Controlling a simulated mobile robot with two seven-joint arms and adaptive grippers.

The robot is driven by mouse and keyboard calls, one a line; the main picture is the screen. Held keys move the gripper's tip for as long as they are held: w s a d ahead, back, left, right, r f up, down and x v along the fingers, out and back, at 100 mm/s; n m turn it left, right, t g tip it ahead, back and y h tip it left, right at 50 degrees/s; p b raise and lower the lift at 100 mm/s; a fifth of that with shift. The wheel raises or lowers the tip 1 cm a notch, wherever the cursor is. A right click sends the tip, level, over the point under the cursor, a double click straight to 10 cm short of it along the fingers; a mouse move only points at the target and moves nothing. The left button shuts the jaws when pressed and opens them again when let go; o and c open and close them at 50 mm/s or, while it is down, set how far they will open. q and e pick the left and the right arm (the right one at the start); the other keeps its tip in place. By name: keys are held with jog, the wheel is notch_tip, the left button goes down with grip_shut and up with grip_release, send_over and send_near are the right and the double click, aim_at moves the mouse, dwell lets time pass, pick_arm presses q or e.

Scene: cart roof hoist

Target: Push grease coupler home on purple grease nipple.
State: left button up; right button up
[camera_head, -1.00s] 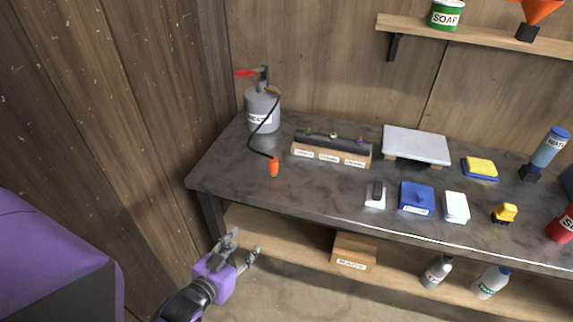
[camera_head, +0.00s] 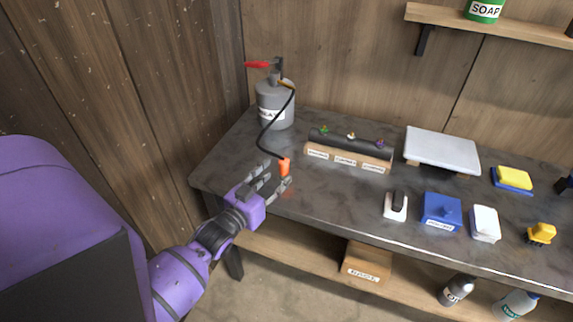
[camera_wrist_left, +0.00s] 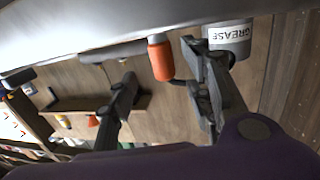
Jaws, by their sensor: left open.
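The orange grease coupler (camera_head: 284,167) stands upright on the bench at the end of a black hose (camera_head: 262,142). The hose runs from the grey grease pump (camera_head: 275,103). My left gripper (camera_head: 275,177) is open at the coupler, its fingers pointing toward it. In the left wrist view the coupler (camera_wrist_left: 160,58) shows between the two spread fingers, nearer the right one. Contact cannot be told. The purple grease nipple (camera_head: 380,143) is at the right end of a dark bar on a labelled wooden block (camera_head: 347,160), with a green and a pale nipple beside it. My right gripper is not in view.
The bench (camera_head: 330,196) is bare between the coupler and the block. A grey slab (camera_head: 442,148) lies right of the block. A white item (camera_head: 396,206), a blue box (camera_head: 441,211) and a white block (camera_head: 485,223) are along the front edge. A wooden wall rises at left.

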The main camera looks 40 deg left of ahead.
aim_at(281, 170)
pick_arm(q)
jog(key=shift+w+a, duration=0.1)
jog(key=shift+w, duration=0.85)
jog(key=w, duration=0.3)
jog(key=shift+w+a+f, duration=0.25)
jog(key=shift+w+f, duration=0.05)
jog(key=shift+f, duration=0.05)
jog(key=shift+w, duration=0.25)
grip_shut()
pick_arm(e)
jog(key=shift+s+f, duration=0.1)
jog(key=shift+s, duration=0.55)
